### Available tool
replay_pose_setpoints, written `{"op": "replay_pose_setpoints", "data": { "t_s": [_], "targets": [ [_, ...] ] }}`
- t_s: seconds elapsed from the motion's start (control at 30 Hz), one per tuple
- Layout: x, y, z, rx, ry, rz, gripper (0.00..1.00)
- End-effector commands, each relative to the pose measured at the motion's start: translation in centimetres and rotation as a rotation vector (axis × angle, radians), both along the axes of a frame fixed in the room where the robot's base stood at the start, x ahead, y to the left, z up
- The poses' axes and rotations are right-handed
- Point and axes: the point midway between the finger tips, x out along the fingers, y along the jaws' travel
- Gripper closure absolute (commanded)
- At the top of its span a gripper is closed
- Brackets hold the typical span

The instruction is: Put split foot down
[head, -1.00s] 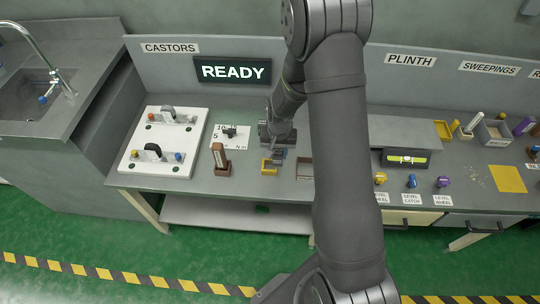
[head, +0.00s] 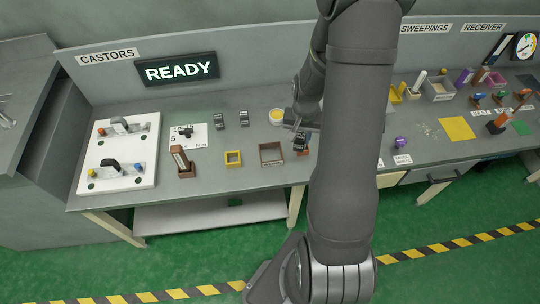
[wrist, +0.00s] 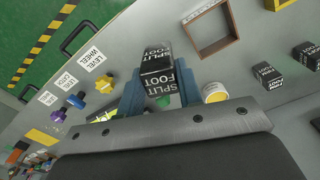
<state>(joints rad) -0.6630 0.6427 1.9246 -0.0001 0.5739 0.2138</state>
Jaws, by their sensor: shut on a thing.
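My gripper is shut on a black block with white SPLIT FOOT lettering (wrist: 158,72). In the wrist view my gripper (wrist: 158,92) has a blue finger on each side of it. In the head view my gripper (head: 302,140) is over the bench, right of the brown square frame, partly behind my arm. The held foot is hard to make out there, and I cannot tell whether it touches the bench.
The brown frame (head: 262,163) and a yellow frame (head: 233,152) lie on the grey bench. A round yellow-topped cup (head: 277,122) stands behind. Coloured knobs (wrist: 103,86) lie near LEVEL labels. A white castor board (head: 95,150) is at left. Bare bench lies between the frames and the back blocks.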

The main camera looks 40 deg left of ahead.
Motion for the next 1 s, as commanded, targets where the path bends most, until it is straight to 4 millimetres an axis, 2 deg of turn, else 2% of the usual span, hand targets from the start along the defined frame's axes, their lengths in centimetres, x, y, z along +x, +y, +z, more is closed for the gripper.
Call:
{"op": "replay_pose_setpoints", "data": {
  "t_s": [0.07,0.17,0.27,0.5,0.7,0.83,1.0],
  "targets": [
    [0.5,-1.1,0.0,0.0,0.0,-0.035,0.91],
    [0.6,-1.2,-0.3,0.0,0.001,-0.053,0.91],
    [0.2,0.1,-1.2,-0.001,0.002,-0.054,0.91],
    [-1.5,5.4,-4.5,-0.002,0.001,-0.05,0.91],
    [-2.3,8.7,-6.5,0.0,0.001,-0.054,0.91],
    [-2.6,9.5,-7.0,0.0,0.0,-0.055,0.91],
    [-2.6,9.5,-8.2,-0.002,0.001,-0.057,0.91]
  ]
}}
